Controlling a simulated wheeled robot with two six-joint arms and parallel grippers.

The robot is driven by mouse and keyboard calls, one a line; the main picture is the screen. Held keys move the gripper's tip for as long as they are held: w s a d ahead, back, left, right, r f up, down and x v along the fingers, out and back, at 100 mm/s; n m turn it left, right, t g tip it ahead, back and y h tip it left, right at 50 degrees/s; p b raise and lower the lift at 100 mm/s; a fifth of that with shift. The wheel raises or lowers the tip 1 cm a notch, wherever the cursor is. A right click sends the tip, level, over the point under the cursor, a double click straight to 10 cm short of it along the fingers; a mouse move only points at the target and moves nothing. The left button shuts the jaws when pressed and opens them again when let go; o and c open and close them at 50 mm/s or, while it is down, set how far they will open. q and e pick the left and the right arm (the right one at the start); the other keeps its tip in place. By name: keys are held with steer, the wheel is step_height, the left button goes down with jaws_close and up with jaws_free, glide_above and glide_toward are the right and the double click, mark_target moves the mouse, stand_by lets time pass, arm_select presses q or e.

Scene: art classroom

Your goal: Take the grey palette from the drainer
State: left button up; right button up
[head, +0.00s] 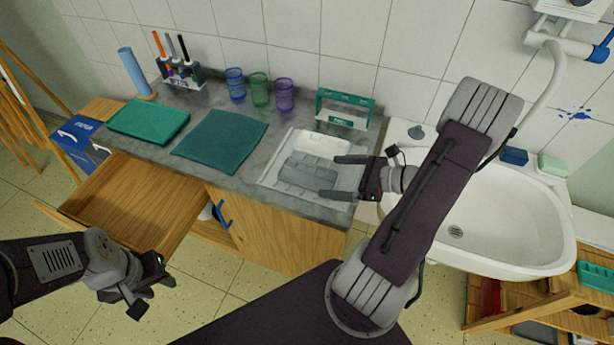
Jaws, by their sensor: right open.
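The grey palette (307,173) lies in the white drainer (268,176) on the counter, left of the sink. A white piece (325,145) lies behind it in the drainer. My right gripper (332,177) is open at the palette's right end, pointing left. One finger is behind that end and the other is at its front edge. I cannot tell whether the fingers touch it. My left gripper (150,292) is low at the left, in front of the open drawer and away from the drainer; its jaw opening is unclear.
A teal rack (345,108) stands behind the drainer. Coloured cups (259,90), a teal cloth (220,140), a teal folded item (148,120) and a tool holder (180,75) are further left. An open drawer (140,200) juts out below. The sink (490,225) is right.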

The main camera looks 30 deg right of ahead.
mark_target(298, 174)
steer(key=x, duration=0.8)
steer(key=shift+r, duration=0.15)
steer(key=c, duration=1.5)
